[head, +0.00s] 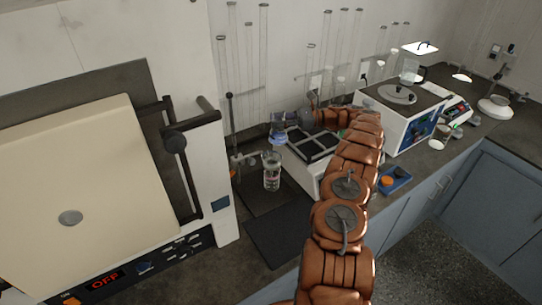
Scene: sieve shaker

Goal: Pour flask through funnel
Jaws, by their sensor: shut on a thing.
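My gripper (296,118) is at the end of the copper-coloured arm, over the back part of the counter. It is shut on a small clear flask (278,131) with bluish contents, held in the air to the left of the gripper. The fingers are small and partly hidden in this view. Below the held flask, a clear glass vessel (272,178) stands upright on the dark counter. A clear shape at its top (271,157) looks like the funnel, but its outline is hard to make out. I cannot tell whether liquid is flowing.
A stand with a clamp (237,158) is left of the vessel. A device with a dark gridded top (312,146) is to the right, and a white-and-blue instrument (405,120) beyond it. A large furnace (75,190) fills the left. A dark mat (280,235) lies clear in front.

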